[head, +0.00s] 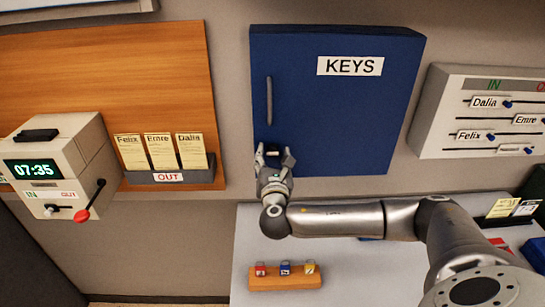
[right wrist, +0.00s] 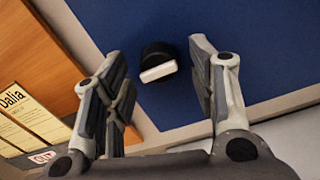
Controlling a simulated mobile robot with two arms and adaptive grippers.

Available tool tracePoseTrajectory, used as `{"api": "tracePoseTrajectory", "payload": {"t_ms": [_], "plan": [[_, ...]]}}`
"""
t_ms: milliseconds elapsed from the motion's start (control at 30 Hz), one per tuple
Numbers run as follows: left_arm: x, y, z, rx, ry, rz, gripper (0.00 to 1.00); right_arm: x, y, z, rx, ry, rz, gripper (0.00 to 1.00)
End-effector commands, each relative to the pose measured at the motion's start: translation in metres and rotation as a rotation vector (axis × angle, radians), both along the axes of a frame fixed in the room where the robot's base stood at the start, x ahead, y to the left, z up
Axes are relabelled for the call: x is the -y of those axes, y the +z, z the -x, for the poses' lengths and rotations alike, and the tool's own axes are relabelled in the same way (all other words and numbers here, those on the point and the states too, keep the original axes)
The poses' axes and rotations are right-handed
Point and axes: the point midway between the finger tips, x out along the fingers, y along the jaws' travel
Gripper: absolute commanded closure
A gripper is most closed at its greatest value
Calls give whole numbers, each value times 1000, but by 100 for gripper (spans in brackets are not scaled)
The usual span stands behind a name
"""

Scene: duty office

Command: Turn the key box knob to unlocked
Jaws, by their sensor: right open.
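The blue key box (head: 335,100), labelled KEYS, hangs on the wall with a long vertical handle (head: 269,100) on its left side. My right gripper (head: 274,153) is at the box's lower left corner, below the handle. In the right wrist view the knob (right wrist: 158,71) is a black round base with a white bar grip, on the blue door (right wrist: 260,55). It lies between the two open fingers (right wrist: 156,62), with a gap on each side. My left gripper is not in view.
A time clock (head: 58,165) and a wooden board (head: 100,70) with name cards are at left. An IN/OUT slider board (head: 440,140) is at right. Below, a desk (head: 345,285) holds a wooden block (head: 285,283) with small coloured tags.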

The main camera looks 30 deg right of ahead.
Motion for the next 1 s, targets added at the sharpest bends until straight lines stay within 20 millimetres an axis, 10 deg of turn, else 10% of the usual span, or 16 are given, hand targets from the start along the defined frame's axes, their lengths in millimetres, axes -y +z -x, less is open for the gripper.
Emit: {"api": "tracePoseTrajectory", "payload": {"t_ms": [367,1000], "plan": [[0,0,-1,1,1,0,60,0,0,0,0,0,0,93],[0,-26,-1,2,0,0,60,-1,-5,0,131,-1,-218,94]]}}
